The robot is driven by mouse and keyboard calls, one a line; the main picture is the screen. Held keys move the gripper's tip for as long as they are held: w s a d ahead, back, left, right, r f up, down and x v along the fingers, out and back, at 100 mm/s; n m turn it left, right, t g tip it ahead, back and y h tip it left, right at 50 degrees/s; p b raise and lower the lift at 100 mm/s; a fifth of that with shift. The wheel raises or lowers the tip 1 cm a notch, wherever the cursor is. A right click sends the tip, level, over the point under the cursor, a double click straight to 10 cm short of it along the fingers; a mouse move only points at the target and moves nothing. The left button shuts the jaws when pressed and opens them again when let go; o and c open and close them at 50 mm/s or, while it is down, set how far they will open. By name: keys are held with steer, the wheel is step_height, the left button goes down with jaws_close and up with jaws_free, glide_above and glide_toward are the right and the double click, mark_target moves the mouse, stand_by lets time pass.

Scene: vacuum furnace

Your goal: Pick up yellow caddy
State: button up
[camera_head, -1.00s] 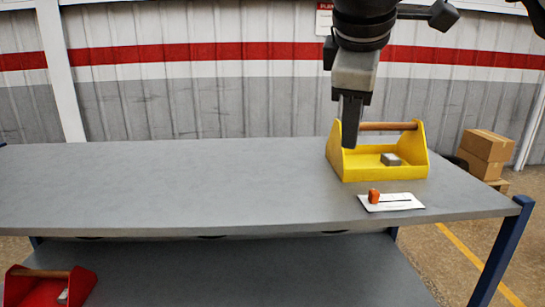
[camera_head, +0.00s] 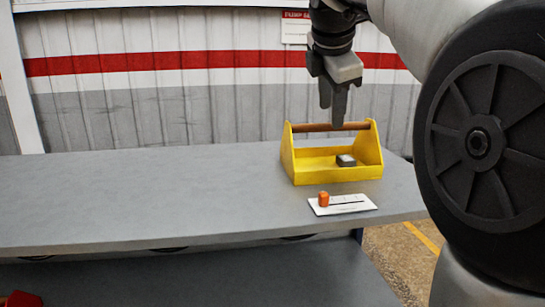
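The yellow caddy (camera_head: 318,178) stands upright at the right part of the grey table. It has a brown bar handle (camera_head: 308,127) across its top and a small grey block (camera_head: 346,160) inside.
A white card (camera_head: 350,205) with an orange block (camera_head: 323,198) lies in front of the caddy. The grey table (camera_head: 130,200) is clear to the left. Part of a red caddy (camera_head: 22,299) shows on the lower shelf. My arm covers the right side.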

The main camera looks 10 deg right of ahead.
steer(key=shift+x, duration=3.1)
steer(key=shift+s+a+f, duration=0.15)
jaws_close()
